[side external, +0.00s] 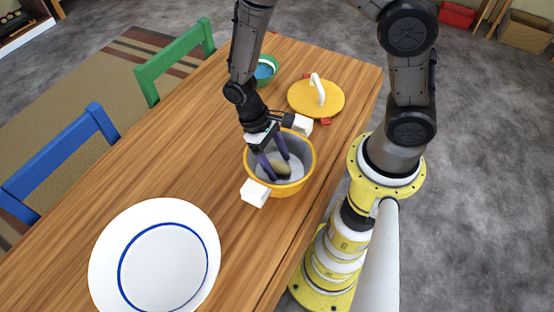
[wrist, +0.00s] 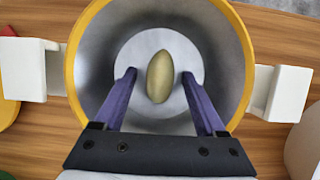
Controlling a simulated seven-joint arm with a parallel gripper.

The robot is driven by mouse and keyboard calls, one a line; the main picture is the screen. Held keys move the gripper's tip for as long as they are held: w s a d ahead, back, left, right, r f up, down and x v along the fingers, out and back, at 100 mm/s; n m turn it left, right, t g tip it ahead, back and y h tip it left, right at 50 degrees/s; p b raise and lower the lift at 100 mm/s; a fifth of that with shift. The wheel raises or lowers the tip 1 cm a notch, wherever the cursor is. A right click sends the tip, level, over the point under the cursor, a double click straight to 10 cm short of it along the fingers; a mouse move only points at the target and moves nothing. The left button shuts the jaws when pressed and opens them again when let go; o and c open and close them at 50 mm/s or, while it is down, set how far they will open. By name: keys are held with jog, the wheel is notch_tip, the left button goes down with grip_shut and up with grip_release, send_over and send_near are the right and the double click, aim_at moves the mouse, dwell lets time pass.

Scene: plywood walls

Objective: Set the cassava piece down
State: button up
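The cassava piece (side external: 283,169) is a small tan-olive oval inside the yellow pot (side external: 311,163), which has a grey interior and white handles. In the wrist view the cassava piece (wrist: 160,77) lies over the pale floor of the pot (wrist: 72,62). My gripper (side external: 278,167) reaches down into the pot with its purple fingers on either side of the piece. In the wrist view, my gripper (wrist: 159,76) is open, with a visible gap between each fingertip and the piece. Whether the piece touches the pot's floor is hard to tell exactly.
A yellow lid (side external: 305,100) with a white handle lies behind the pot. A green bowl (side external: 265,69) stands farther back. A white plate with a blue ring (side external: 205,230) is at the front left. The wooden table (side external: 190,165) is clear left of the pot.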

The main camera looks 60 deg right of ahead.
jog(key=w+d+r+t, duration=0.1)
jog(key=d+r+t, duration=0.1)
jog(key=r, duration=0.9)
jog(key=w+d+r+t, duration=0.1)
jog(key=r+t, duration=0.1)
jog(key=r, duration=0.9)
jog(key=s+d+r+t, duration=0.4)
jog(key=s+r+t, duration=0.2)
jog(key=s, duration=0.3)
jog(key=shift+v, duration=0.75)
